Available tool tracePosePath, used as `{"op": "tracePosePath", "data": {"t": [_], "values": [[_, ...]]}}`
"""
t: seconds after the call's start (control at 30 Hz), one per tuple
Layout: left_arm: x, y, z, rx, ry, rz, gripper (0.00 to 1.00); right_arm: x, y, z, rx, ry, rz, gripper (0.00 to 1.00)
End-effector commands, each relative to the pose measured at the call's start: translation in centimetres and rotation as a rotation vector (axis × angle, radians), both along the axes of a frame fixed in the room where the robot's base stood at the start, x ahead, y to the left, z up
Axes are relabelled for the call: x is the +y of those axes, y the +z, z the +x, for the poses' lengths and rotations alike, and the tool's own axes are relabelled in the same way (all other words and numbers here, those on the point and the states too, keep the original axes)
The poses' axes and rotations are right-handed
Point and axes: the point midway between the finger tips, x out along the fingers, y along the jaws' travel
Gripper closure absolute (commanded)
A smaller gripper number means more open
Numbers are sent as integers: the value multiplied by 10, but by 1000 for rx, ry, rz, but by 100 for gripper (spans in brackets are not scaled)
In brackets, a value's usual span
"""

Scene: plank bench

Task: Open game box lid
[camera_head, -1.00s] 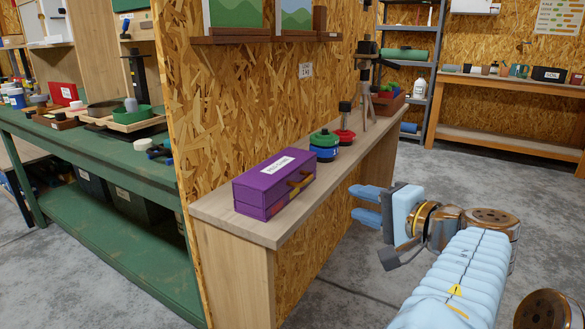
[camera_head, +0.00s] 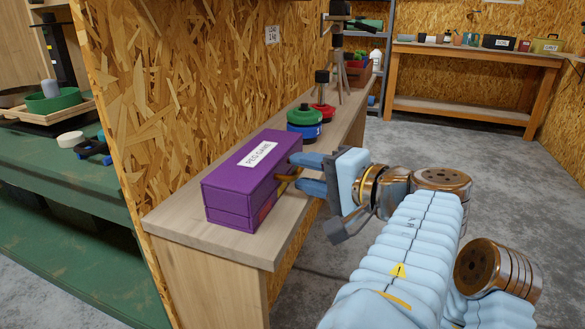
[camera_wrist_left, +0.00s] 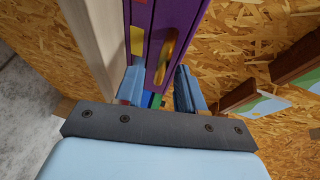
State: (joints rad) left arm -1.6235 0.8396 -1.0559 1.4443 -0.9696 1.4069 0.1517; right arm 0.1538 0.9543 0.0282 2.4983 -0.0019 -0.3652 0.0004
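The game box (camera_head: 240,182) is purple with a white "PEG GAME" label and sits at the near end of the wooden shelf. Its lid (camera_head: 250,160) is closed. A brass-coloured handle (camera_head: 285,182) is on its right-hand face, partly covered by my gripper. My left gripper (camera_head: 297,171) is open at that face, one finger above the other, beside the handle. In the left wrist view the open fingers (camera_wrist_left: 160,80) point at the purple box (camera_wrist_left: 187,35), with the yellow handle (camera_wrist_left: 167,50) ahead between them. I cannot tell whether they touch it. My right gripper is not in view.
The narrow wooden shelf (camera_head: 190,230) runs along a chipboard wall (camera_head: 200,90). Behind the box stand a green-and-blue round piece (camera_head: 305,122) and a red one (camera_head: 322,112). A green bench (camera_head: 70,205) is on the left. Open floor lies right of the shelf.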

Motion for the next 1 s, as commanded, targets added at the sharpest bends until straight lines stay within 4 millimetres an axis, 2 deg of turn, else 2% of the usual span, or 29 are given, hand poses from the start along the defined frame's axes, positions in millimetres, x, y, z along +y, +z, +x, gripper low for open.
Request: {"op": "tracePosePath", "data": {"t": [0.33,0.6,1.0], "values": [[0,-1,-2,0,0,0,62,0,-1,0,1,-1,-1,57],[0,-1,-2,0,0,0,100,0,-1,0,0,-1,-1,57],[1,0,-2,2,0,-5,100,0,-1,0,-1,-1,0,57]]}}
